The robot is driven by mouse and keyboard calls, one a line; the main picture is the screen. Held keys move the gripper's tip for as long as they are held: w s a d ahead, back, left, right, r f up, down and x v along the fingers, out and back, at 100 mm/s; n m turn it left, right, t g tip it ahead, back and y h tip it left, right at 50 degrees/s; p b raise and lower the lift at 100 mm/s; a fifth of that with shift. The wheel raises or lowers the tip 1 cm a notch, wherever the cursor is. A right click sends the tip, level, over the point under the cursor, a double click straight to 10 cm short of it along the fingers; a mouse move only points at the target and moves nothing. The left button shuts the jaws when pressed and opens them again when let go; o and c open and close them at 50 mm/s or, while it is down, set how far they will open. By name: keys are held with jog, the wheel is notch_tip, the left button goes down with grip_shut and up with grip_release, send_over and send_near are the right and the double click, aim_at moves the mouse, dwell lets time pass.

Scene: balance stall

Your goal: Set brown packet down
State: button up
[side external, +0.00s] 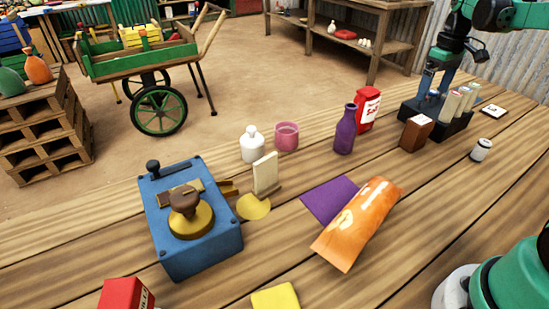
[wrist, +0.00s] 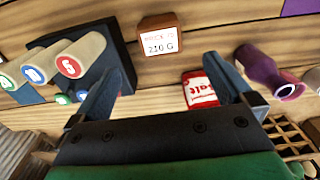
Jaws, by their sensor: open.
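The brown packet (side external: 416,133) is a small box with a pale label on top. It stands upright on the wooden table, beside the black rack. In the wrist view the brown packet (wrist: 159,44) shows a label reading "230 G". My gripper (side external: 438,88) is at the back right, by the rack and the packet. In the wrist view my gripper (wrist: 162,64) has its fingers wide apart with nothing held. The packet lies beyond the fingertips, apart from them.
A black rack (side external: 452,124) holds pale cylinders right of the packet. The red salt packet (side external: 367,108) and purple bottle (side external: 345,130) stand to its left. An orange pouch (side external: 358,224) overlaps a purple mat (side external: 325,200). A blue scale (side external: 180,250) stands front left.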

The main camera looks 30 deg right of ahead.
jog(key=shift+r, duration=0.4)
jog(key=a+r+t+h, duration=0.1)
jog(key=a+r+t, duration=0.2)
jog(key=a, duration=1.1)
jog(key=s+a+f+t, duration=0.2)
jog(key=s+a, duration=0.1)
jog(key=a, duration=0.2)
jog(key=s+a+f+t+y, duration=0.1)
jog(key=s+a+t, duration=0.1)
jog(key=a, duration=0.4)
jog(key=shift+s+f, duration=0.4)
jog(key=shift+s, duration=0.25)
